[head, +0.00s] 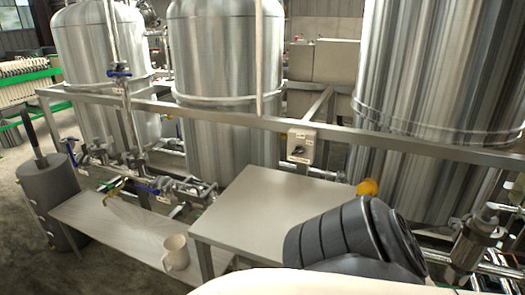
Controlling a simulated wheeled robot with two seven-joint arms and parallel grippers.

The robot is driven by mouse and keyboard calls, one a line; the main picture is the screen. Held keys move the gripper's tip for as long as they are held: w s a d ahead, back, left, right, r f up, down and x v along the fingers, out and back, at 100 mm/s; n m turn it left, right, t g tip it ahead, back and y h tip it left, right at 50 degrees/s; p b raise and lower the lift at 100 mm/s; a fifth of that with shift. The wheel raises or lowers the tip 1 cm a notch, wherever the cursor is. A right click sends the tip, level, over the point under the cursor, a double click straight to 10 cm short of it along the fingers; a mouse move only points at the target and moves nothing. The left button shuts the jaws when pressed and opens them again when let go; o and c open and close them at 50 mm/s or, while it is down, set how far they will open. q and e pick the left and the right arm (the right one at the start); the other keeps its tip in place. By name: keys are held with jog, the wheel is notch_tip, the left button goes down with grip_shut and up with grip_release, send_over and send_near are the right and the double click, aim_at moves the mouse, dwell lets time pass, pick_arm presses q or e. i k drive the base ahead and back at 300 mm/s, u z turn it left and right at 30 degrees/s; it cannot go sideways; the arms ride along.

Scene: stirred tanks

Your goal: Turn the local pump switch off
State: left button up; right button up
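The local pump switch appears to be the small light-grey box (302,146) with a dark rotary knob (298,151) on its front. It is mounted on the metal frame rail, behind the far edge of the grey table. The knob looks roughly sideways, but it is too small to read its position or labels. Neither gripper shows in the head view. A dark ribbed link of my own arm (350,238) is at the lower right, over the table's right part. Nothing touches the switch.
The grey table (265,205) has a clear top left of my arm. An orange rounded object (367,187) is at its right edge. A mug (176,252) stands on a lower bench (110,225). Pipes and blue-handled valves, steel tanks (228,60) and a grey cylinder (50,195) surround it.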

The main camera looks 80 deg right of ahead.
aim_at(300, 149)
jog(key=i, duration=1.95)
jog(key=z, duration=1.7)
